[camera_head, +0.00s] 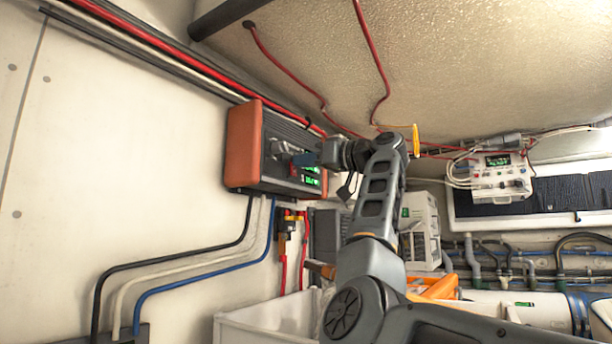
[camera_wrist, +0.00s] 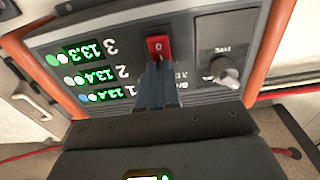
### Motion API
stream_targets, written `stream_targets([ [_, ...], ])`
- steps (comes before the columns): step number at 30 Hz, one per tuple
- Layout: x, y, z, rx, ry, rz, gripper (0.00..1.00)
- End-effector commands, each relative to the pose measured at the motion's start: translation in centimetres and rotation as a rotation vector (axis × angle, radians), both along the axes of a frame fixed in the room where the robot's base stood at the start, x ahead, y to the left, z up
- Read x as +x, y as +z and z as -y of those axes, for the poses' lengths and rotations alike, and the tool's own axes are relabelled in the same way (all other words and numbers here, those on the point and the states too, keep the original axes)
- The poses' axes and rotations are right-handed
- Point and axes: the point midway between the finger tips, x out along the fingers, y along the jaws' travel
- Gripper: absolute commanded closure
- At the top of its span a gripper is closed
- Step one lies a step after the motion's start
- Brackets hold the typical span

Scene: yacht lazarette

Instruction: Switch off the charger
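The charger (camera_head: 240,145) is a dark box with orange ends on the left wall. In the wrist view its front panel (camera_wrist: 190,50) appears upside down. A red rocker switch (camera_wrist: 157,46) marked 0 sits there between three lit green displays (camera_wrist: 90,70) and a round knob (camera_wrist: 226,72). The displays read about 13.3 and 13.4. My gripper (camera_wrist: 158,70) has its fingers together, with nothing visible between them. Its tips are right at the switch's near edge and hide part of it; I cannot tell if they touch. In the head view my gripper (camera_head: 303,159) is at the charger's front.
Black, white and blue cables (camera_head: 190,275) run below the charger, with red cables (camera_head: 290,70) above. A white bin (camera_head: 265,325) stands below. A white device (camera_head: 500,178) with wires is at the right.

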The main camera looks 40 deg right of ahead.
Motion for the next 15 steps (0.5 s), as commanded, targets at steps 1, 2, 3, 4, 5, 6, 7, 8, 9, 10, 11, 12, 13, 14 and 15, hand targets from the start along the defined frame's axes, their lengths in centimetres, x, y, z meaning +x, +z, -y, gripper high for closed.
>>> stream_targets([
  [1, -0.3, 2.1, -0.6, -0.006, 0.006, 0.018, 1.0],
  [2, -0.8, 2.3, 0.0, -0.005, 0.005, 0.018, 1.0],
  [3, -1.4, 2.7, 0.6, -0.006, 0.005, 0.017, 1.0],
  [4, -1.8, 3.0, 1.2, -0.006, 0.002, 0.017, 1.0],
  [5, -2.3, 3.3, 1.6, -0.005, 0.002, 0.017, 1.0],
  [6, -2.8, 3.7, 2.3, -0.004, 0.001, 0.015, 1.0],
  [7, -3.2, 4.0, 2.7, -0.005, 0.002, 0.014, 1.0],
  [8, -3.7, 4.4, 3.1, -0.005, 0.001, 0.014, 1.0],
  [9, -4.2, 4.8, 3.8, -0.005, 0.0, 0.014, 1.0],
  [10, -4.6, 5.1, 4.2, -0.004, -0.001, 0.014, 1.0],
  [11, -5.0, 5.4, 4.6, -0.005, -0.001, 0.013, 1.0],
  [12, -5.5, 5.8, 5.1, -0.004, 0.0, 0.012, 1.0],
  [13, -5.9, 6.1, 5.5, -0.003, 0.0, 0.012, 1.0],
  [14, -6.2, 6.4, 5.9, -0.004, -0.001, 0.013, 1.0],
  [15, -6.6, 6.8, 6.3, -0.004, -0.001, 0.012, 1.0],
])
